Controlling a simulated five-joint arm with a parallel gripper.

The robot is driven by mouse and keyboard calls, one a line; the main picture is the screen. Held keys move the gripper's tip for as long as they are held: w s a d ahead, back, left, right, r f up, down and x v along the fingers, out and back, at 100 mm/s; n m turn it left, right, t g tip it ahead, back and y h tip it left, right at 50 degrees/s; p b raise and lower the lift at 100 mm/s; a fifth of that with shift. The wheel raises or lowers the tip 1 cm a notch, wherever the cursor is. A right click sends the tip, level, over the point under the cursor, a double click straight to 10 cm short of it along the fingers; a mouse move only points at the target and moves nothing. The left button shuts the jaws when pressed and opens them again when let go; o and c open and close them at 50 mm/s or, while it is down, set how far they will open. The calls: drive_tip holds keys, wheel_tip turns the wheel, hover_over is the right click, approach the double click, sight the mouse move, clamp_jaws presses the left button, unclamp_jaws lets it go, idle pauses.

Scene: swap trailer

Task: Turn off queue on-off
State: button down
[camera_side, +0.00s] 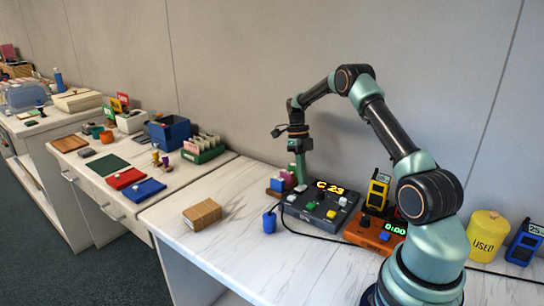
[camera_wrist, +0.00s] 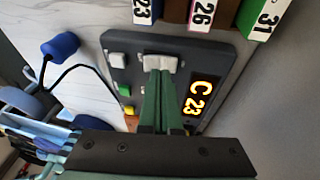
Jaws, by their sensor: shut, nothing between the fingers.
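The queue console (camera_side: 318,222) is a dark grey box with a lit amber display (camera_side: 330,187) reading "C 23" and several coloured buttons. It also shows in the wrist view (camera_wrist: 222,58). There, a pale grey switch or button (camera_wrist: 158,62) sits near one edge of its face. Other buttons are whitish (camera_wrist: 117,60), green (camera_wrist: 124,90) and yellow (camera_wrist: 130,110). My gripper (camera_side: 300,181) points down over the console's back left part. In the wrist view its green fingers (camera_wrist: 161,76) are shut and empty, tips at the pale grey switch. I cannot tell whether they touch it.

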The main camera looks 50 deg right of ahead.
drive_tip(key=v, duration=1.3)
drive_tip(key=shift+s, duration=0.25)
drive_tip(key=shift+r, duration=0.15)
drive_tip(key=shift+a+r, duration=0.25)
drive_tip(key=shift+a, duration=0.15)
drive_tip(key=shift+s+f, duration=0.1)
drive_tip(key=shift+f, duration=0.05)
drive_tip(key=x, duration=1.2)
drive_tip(key=shift+a+f, duration=0.15)
drive_tip(key=shift+f, duration=0.15)
drive_tip(key=shift+a+f, duration=0.2)
drive_tip(key=shift+f, duration=0.3)
